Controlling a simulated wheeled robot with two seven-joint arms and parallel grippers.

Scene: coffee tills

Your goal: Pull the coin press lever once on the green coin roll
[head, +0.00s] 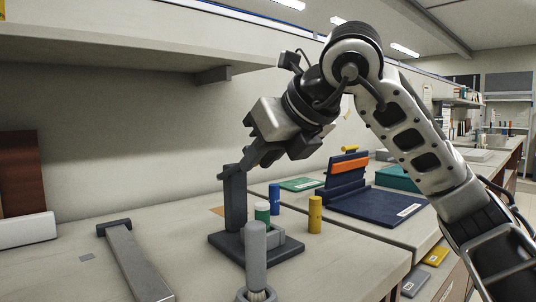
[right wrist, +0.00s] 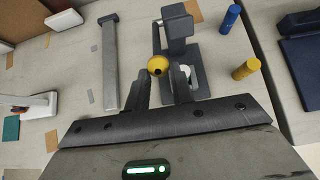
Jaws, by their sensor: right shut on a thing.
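The coin press has a dark grey base (head: 290,249) and upright column (head: 235,200), with its lever (head: 256,156) slanting up from the column top to my right gripper. The green coin roll (head: 262,211), with a pale top, stands upright in the press below the lever. My right gripper (head: 268,140) is shut on the lever's yellow knob (right wrist: 158,66), which shows between its fingertips in the right wrist view. The knob is hidden in the head view. My left gripper is not in view.
A blue roll (head: 274,198) and a yellow roll (head: 315,214) stand beside the press. A grey cylinder (head: 256,246) stands before it. A long grey bar (head: 136,262) lies left. A dark blue tray-like stand (head: 375,205) is at right. A shelf (head: 120,42) overhangs the counter.

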